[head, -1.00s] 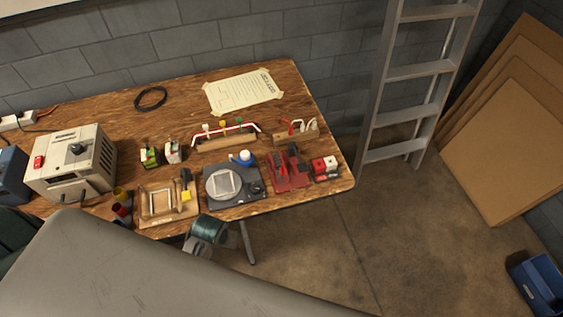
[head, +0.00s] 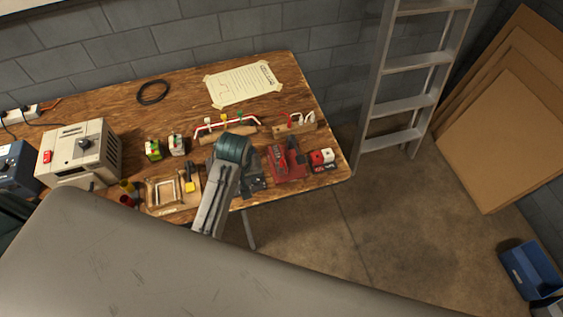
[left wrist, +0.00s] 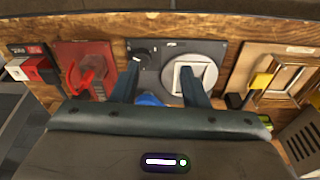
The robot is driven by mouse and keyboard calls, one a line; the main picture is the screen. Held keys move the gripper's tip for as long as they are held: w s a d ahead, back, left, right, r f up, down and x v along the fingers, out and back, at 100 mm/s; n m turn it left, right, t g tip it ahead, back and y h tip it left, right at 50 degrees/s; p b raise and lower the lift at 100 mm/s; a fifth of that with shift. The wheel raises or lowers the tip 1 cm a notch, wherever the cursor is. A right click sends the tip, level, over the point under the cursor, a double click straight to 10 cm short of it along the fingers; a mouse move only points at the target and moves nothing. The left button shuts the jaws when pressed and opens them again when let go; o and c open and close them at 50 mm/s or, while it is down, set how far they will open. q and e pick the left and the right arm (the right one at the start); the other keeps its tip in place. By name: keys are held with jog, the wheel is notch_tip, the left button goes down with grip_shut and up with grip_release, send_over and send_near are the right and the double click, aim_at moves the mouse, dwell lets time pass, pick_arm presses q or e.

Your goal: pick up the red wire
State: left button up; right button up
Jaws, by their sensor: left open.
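A short red wire (head: 291,121) stands at the left end of a wooden block (head: 308,129) at the back right of the bench, beside white loops. The red wire does not show clearly in the left wrist view. My left gripper (left wrist: 158,72) is open and empty, with its two dark fingers apart over the dark grey device with a pale square plate (left wrist: 190,76). In the head view my arm and wrist hide its fingers. The gripper is left of the wooden block and nearer the bench front. My right gripper is out of view.
A red-and-white bar (head: 213,122) with coloured caps lies behind my wrist. A wooden frame (head: 160,207) and a beige box (head: 98,150) are at left. A ladder (head: 412,62) stands beyond the bench.

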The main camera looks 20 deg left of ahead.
aim_at(281, 160)
pick_arm(q)
jog(key=w+d+r+n+g, duration=0.1)
jog(key=w+d+r+n, duration=0.1)
jog(key=w+d, duration=0.35)
jog(key=w+d+r+n+g, duration=0.1)
jog(key=w+d+n, duration=0.1)
jog(key=w, duration=0.7)
jog(key=shift+h, duration=0.3)
jog(key=f, duration=0.1)
jog(key=f+p, duration=0.1)
jog(key=f, duration=0.3)
jog(key=shift+s+a+p, duration=0.1)
jog(key=shift+s+p, duration=0.2)
jog(key=shift+p, duration=0.05)
jog(key=shift+s+f+p, duration=0.1)
jog(key=shift+f+p, duration=0.2)
jog(key=f, duration=0.1)
jog(key=f+p, duration=0.1)
jog(key=f, duration=0.1)
jog(key=shift+s+a+f+p, duration=0.1)
jog(key=shift+s+f+p, duration=0.15)
jog(key=shift+p, duration=0.05)
jog(key=shift+f, duration=0.55)
grip_shut()
